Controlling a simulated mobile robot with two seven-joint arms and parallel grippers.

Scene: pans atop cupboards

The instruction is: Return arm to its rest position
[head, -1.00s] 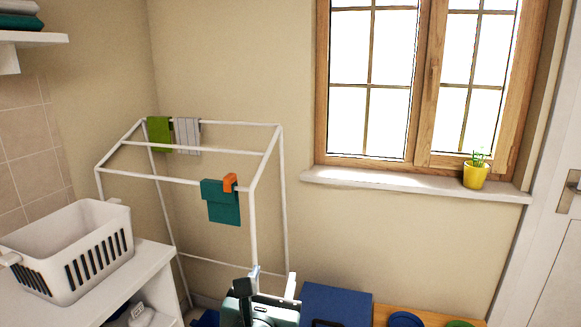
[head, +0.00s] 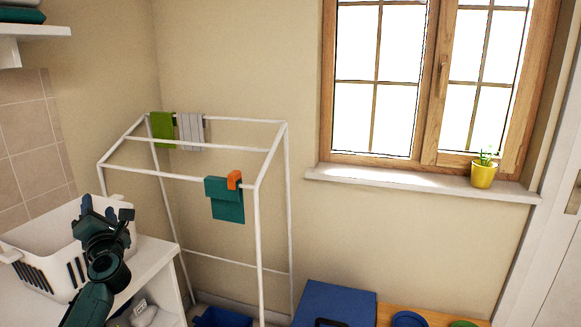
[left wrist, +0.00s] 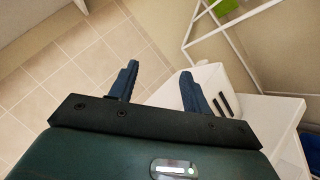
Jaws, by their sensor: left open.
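My left gripper (head: 99,208) is raised at the left of the head view, in front of the white laundry basket (head: 60,220) and hiding part of it. In the left wrist view its two dark fingers (left wrist: 160,85) stand apart with nothing between them. The basket's slotted side (left wrist: 217,90) shows just beyond the right finger there. My right gripper is in neither view.
The basket stands on a white counter (head: 160,262). A white drying rack (head: 258,240) holds green, grey and teal cloths, with an orange clip on the teal one. A blue box (head: 335,302) is at the lower middle. A yellow plant pot (head: 482,176) stands on the window sill.

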